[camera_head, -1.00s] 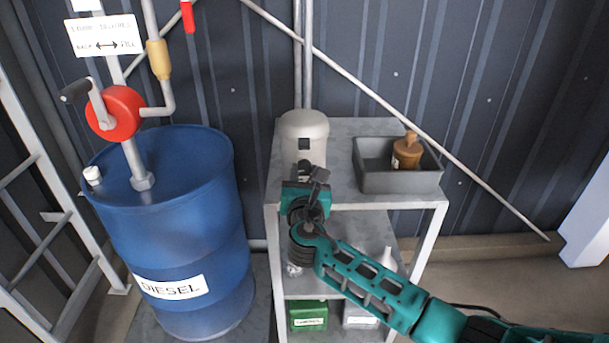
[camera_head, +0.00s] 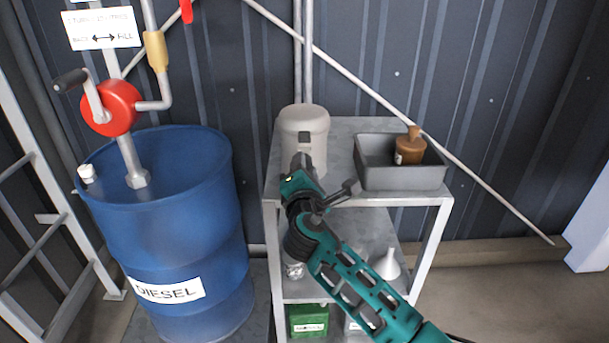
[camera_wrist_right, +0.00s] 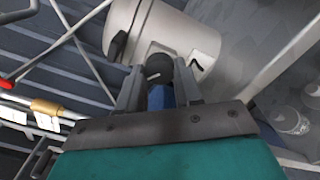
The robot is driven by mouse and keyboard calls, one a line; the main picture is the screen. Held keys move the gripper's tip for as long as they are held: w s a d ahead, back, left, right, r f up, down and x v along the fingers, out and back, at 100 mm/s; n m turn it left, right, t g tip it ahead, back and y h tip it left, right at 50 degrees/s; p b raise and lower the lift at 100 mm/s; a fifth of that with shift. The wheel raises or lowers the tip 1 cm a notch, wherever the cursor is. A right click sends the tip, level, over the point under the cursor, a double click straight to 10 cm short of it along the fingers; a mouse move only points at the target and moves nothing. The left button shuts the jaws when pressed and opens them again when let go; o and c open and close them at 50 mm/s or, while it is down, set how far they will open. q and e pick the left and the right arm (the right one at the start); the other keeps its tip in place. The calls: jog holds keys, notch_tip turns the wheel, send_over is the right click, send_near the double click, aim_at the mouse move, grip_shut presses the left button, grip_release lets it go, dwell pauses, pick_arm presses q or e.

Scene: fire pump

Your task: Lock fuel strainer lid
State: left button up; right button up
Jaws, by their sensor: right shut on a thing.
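A beige round canister (camera_head: 304,122), apparently the fuel strainer, stands upright at the back left of the shelf's top; its rounded lid (camera_head: 303,110) is seated on top. A dark fitting (camera_head: 304,138) shows on its front. In the right wrist view the canister (camera_wrist_right: 180,30) lies just beyond the fingers. My right gripper (camera_head: 300,164) is in front of the canister and hides its lower front. The wrist view shows its two fingers shut on a dark round knob (camera_wrist_right: 158,67) beside the canister. My left gripper is not in view.
A grey tray (camera_head: 400,180) holding a brown bottle (camera_head: 409,150) sits to the right on the metal shelf (camera_head: 340,130). A blue diesel drum (camera_head: 165,230) with a red hand pump (camera_head: 110,108) stands left. A white funnel (camera_head: 387,265) and green box (camera_head: 308,320) are below.

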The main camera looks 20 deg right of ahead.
jog(key=m+b, duration=0.1)
jog(key=m, duration=0.3)
jog(key=shift+f+b, duration=0.2)
jog(key=shift+b, duration=0.2)
jog(key=shift+m+b, duration=0.45)
jog(key=shift+m, duration=0.45)
jog(key=shift+m+b, duration=0.55)
jog(key=shift+m, duration=0.55)
jog(key=shift+r+m+b, duration=0.1)
jog(key=shift+m+b, duration=0.25)
jog(key=shift+m, duration=0.45)
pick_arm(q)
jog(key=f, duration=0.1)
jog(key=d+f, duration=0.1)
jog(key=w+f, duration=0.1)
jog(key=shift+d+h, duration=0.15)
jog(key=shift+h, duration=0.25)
pick_arm(e)
jog(key=shift+m, duration=0.3)
jog(key=shift+r, duration=0.1)
jog(key=o, duration=1)
jog(key=shift+o, duration=0.2)
